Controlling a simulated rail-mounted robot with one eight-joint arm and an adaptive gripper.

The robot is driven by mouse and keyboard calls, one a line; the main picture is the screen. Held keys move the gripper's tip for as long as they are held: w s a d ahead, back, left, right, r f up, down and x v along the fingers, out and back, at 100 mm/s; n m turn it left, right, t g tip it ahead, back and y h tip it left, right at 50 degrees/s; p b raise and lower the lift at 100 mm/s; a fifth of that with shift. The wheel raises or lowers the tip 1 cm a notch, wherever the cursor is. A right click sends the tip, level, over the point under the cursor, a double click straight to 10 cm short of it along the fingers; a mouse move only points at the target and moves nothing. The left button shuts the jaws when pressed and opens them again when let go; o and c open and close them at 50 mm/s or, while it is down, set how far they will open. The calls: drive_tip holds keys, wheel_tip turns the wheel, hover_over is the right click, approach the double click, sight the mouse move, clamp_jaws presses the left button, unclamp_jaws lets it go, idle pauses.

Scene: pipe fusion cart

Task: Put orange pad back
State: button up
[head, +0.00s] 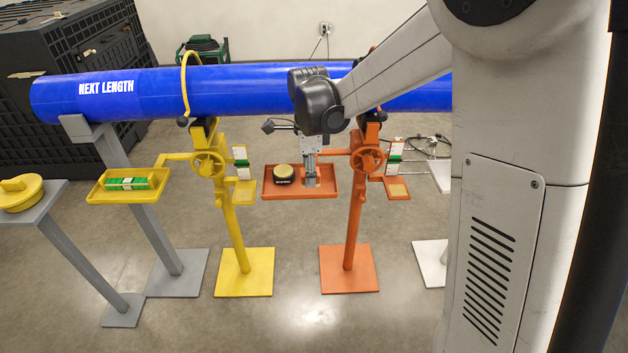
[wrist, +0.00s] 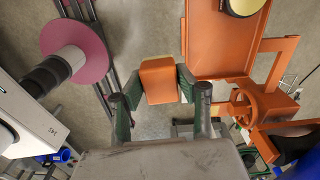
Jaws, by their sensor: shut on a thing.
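The orange pad (wrist: 158,82), a small block with a tan edge, is between the two fingers of my gripper (wrist: 158,88) in the wrist view. The fingers are shut on its sides. In the head view my gripper (head: 311,183) points down at the orange tray (head: 268,191), in front of or over its right part; the pad is too small there to make out clearly. In the wrist view the pad is left of the orange tray (wrist: 222,50) and apart from it. The orange stand (head: 353,225) carries a handwheel (wrist: 246,108).
A round yellow-and-black thing (head: 283,174) sits in the orange tray. A small orange shelf (head: 397,191) with a tan patch is right of the stand. The yellow stand (head: 233,230) is to the left. The blue pipe (head: 240,90) runs behind. A maroon disc (wrist: 75,50) shows in the wrist view.

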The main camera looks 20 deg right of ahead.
drive_tip(key=shift+a+r, duration=0.1)
drive_tip(key=shift+r, duration=0.1)
drive_tip(key=shift+w+f+m, duration=0.1)
drive_tip(key=shift+w+m, duration=0.2)
drive_tip(key=w+d+f, duration=0.1)
drive_tip(key=w+f, duration=0.1)
drive_tip(key=w, duration=0.1)
drive_tip(key=w+d+f, duration=0.1)
drive_tip(key=w+f, duration=0.1)
drive_tip(key=w, duration=0.2)
drive_tip(key=w+d+f, duration=0.2)
drive_tip(key=w, duration=0.1)
drive_tip(key=shift+w+f, duration=0.25)
drive_tip(key=shift+f, duration=2.1)
drive_tip(key=shift+f, duration=0.1)
drive_tip(key=shift+f+b, duration=0.15)
drive_tip(key=shift+b, duration=0.2)
drive_tip(key=o, duration=1)
drive_tip(key=shift+r, duration=0.2)
